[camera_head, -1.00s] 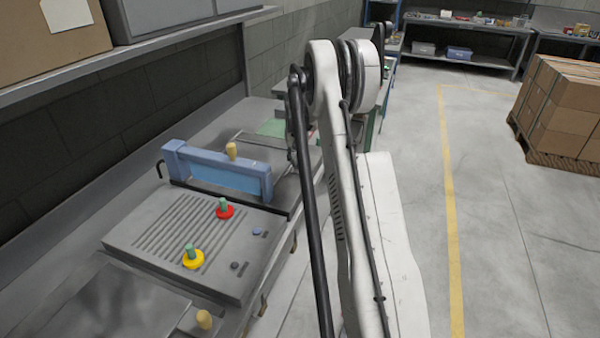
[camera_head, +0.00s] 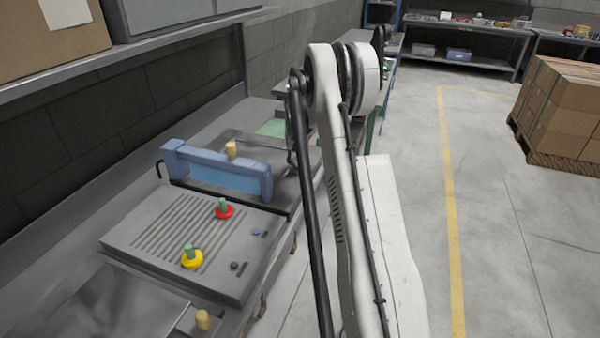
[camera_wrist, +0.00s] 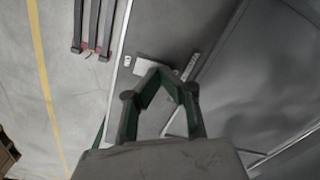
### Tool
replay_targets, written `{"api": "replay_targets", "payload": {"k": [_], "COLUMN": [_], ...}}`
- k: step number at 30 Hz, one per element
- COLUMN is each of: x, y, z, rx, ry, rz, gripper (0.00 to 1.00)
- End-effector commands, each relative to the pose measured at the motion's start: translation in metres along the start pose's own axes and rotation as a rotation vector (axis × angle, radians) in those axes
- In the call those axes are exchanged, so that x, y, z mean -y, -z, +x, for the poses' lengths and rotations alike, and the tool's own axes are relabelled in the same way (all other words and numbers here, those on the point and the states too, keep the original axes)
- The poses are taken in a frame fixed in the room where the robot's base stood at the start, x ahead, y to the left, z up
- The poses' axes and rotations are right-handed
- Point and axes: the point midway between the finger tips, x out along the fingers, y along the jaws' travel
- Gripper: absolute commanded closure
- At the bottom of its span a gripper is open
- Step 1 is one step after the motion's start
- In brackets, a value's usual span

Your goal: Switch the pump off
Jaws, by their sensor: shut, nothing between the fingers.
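In the wrist view my gripper (camera_wrist: 168,78) is shut and empty, its dark green fingers meeting over a grey surface. Near the fingertips are a pale plate (camera_wrist: 150,66) and a small white fitting (camera_wrist: 127,61) on the same surface; I cannot tell whether either is the pump's switch. In the head view my gripper is hidden behind my arm. There, a grooved grey panel (camera_head: 145,235) on the bench carries a red knob (camera_head: 224,212) and a yellow knob (camera_head: 192,259), both with green stems. No pump is clearly identifiable.
A blue bar-shaped frame (camera_head: 215,170) stands behind the grooved panel. A shelf (camera_head: 120,55) with boxes overhangs the bench at left. Stacked cartons (camera_head: 565,105) stand on a pallet at right. The floor with the yellow line (camera_head: 449,200) is clear.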

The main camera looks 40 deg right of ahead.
Motion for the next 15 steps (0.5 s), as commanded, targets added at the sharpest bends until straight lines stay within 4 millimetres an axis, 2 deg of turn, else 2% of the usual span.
{"api": "replay_targets", "payload": {"k": [8, 15], "x": [0.000, 0.000], "y": [0.000, 0.000], "z": [0.001, -0.012], "rx": [0.000, 0.000], "ry": [0.000, 0.000], "rz": [0.000, 0.000], "gripper": [1.00, 1.00]}}
